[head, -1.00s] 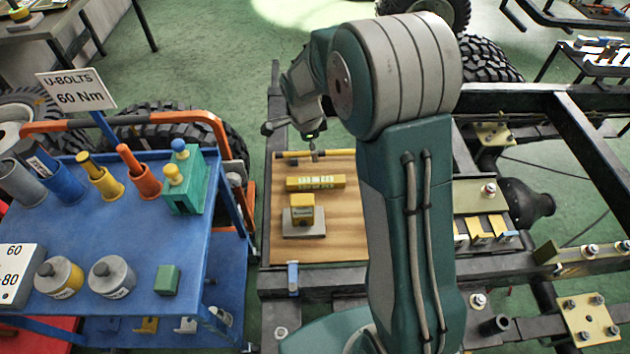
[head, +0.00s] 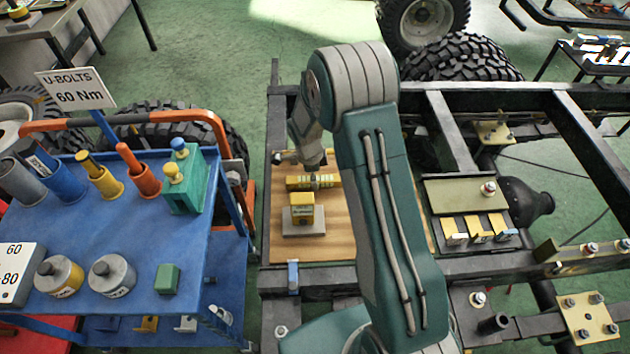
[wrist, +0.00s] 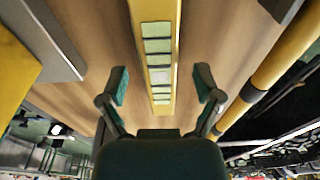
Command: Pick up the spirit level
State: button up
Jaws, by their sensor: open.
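The spirit level is a yellow bar with a row of pale green windows (head: 298,184), lying on the wooden board in the head view. In the wrist view the level (wrist: 157,28) runs lengthwise between my two fingers. My gripper (wrist: 161,84) is open, one finger on each side of the level with a gap to both. In the head view my gripper (head: 315,170) is right over the level and hides part of its top. I cannot tell its exact height above the board.
A yellow block on a grey plate (head: 303,214) sits just nearer me. A yellow and black rod (wrist: 270,70) lies beyond the level, close to one finger. The wooden board (head: 345,235) has bare room at its near right. A blue cart (head: 130,235) stands left.

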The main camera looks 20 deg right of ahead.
jog(key=shift+d+f, duration=0.1)
jog(key=shift+f, duration=0.55)
grip_shut()
jog(key=shift+r, duration=0.1)
